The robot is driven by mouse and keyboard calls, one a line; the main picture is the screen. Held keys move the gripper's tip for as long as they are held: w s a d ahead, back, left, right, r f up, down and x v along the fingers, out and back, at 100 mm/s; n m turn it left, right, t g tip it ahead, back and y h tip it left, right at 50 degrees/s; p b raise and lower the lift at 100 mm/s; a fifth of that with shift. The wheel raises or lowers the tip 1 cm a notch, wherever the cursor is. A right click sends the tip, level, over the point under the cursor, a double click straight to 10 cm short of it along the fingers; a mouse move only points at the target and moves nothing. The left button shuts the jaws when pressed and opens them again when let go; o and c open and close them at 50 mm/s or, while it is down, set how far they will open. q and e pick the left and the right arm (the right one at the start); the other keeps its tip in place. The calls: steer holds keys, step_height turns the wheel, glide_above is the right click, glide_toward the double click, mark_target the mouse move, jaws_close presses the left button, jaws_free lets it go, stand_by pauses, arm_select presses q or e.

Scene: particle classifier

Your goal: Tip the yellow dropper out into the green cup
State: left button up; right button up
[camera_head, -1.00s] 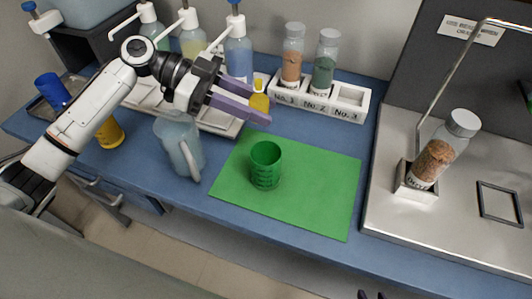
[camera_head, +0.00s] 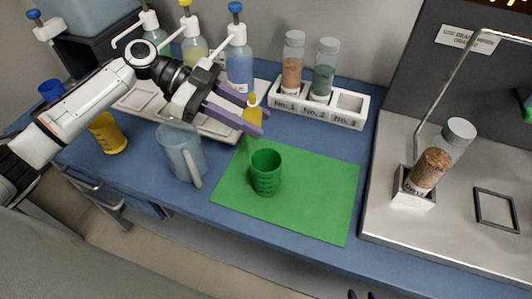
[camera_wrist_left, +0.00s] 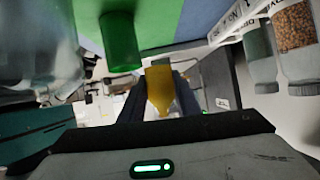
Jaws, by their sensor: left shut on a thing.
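The yellow dropper (camera_head: 252,117) is held between the purple fingers of my left gripper (camera_head: 257,117), its narrow tip pointing up in the head view. My left gripper is shut on it, above the far left edge of the green mat. The green cup (camera_head: 266,173) stands upright on the mat, nearer the front than the dropper and apart from it. In the left wrist view the dropper (camera_wrist_left: 160,90) sits between the fingers, with the green cup (camera_wrist_left: 120,42) to its upper left. The two dark fingertips of my right gripper (camera_head: 361,295) show apart at the bottom edge.
A clear jug (camera_head: 180,150) stands left of the green mat (camera_head: 315,200), near the arm. A yellow cup (camera_head: 108,134) is further left. Wash bottles and a white rack (camera_head: 345,108) with two vials line the back. The right half of the mat is clear.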

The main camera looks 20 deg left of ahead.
mark_target(255, 117)
arm_select(q)
steer(key=shift+s+r+m+y+p, duration=0.15)
steer(key=shift+r+m+y+p, duration=0.15)
steer(key=shift+r+p, duration=0.4)
steer(key=shift+s+d+f+t, duration=0.1)
steer(key=shift+d+t, duration=0.05)
steer(key=shift+t, duration=0.15)
steer(key=shift+s+d+r+m+t+y+p, duration=0.2)
steer(key=shift+m+t+y+p, duration=0.25)
steer(key=shift+p, duration=0.2)
steer(key=shift+s+d+r+m+t+y+p, duration=0.2)
steer(key=shift+m+t+y+p, duration=0.15)
steer(key=shift+y+p, duration=0.25)
steer(key=shift+s+d+r+m+t+y+p, duration=0.3)
steer(key=shift+m+t+y+p, duration=0.15)
steer(key=shift+y, duration=0.1)
steer(key=shift+a+f+m+t+y, duration=0.15)
steer(key=shift+f+m+t+y, duration=0.2)
steer(key=shift+f+t+y, duration=0.15)
steer(key=shift+w+a+f+m+t+y, duration=0.15)
steer(key=shift+w+f+m+t+y, duration=0.15)
steer(key=shift+t+y, duration=0.1)
steer(key=shift+w+a+f+m+t+y, duration=0.1)
steer(key=shift+f+m+t+y, duration=0.3)
steer(key=shift+t, duration=0.15)
steer(key=shift+f+b, duration=0.35)
steer(key=shift+f, duration=0.1)
